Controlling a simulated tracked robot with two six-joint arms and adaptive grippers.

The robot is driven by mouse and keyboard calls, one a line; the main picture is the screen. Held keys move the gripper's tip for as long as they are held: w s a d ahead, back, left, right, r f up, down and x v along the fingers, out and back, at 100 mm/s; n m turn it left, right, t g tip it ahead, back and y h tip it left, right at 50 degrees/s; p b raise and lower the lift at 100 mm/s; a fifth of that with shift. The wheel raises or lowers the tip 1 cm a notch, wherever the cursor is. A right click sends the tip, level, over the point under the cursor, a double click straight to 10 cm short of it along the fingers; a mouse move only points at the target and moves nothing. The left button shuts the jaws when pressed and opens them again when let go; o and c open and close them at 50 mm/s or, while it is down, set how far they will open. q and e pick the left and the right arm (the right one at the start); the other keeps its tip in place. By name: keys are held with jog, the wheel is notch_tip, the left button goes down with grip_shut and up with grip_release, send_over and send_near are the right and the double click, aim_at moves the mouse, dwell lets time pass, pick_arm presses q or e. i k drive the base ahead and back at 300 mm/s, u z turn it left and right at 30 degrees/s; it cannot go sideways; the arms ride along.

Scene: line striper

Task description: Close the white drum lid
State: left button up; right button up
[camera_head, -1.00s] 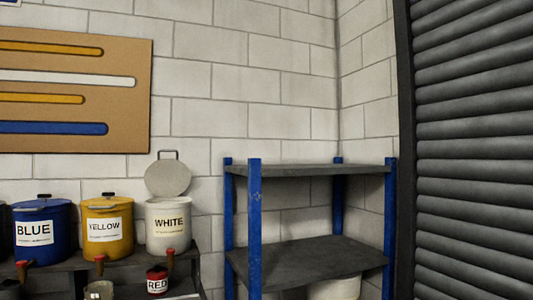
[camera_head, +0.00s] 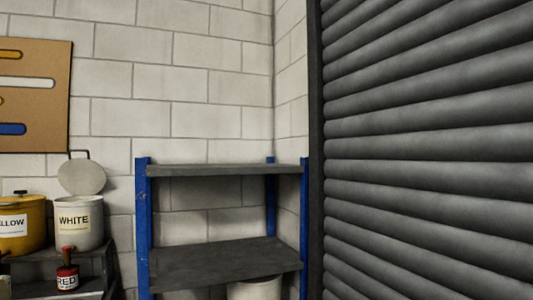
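The white drum (camera_head: 77,226), labelled WHITE, stands on a dark bench at the left of the head view. Its round grey-white lid (camera_head: 82,177) is open, tilted up behind the drum's rim with its handle at the top, against the block wall. Neither of my grippers shows in the view.
A yellow drum (camera_head: 22,228) with its lid on stands left of the white drum, cut by the frame edge. A small red can (camera_head: 67,277) sits below in front. A blue-posted shelf (camera_head: 215,252) stands to the right, with a pale bucket (camera_head: 254,289) under it. A grey roller shutter (camera_head: 430,150) fills the right.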

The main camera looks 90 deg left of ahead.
aim_at(81, 175)
jog(key=z, duration=0.35)
jog(key=i, duration=0.5)
jog(key=u, duration=1.6)
jog(key=i, duration=0.2)
jog(key=u, duration=2.15)
jog(key=k, duration=0.65)
jog(key=u, duration=0.25)
jog(key=i, duration=1.65)
jog(key=z, duration=0.25)
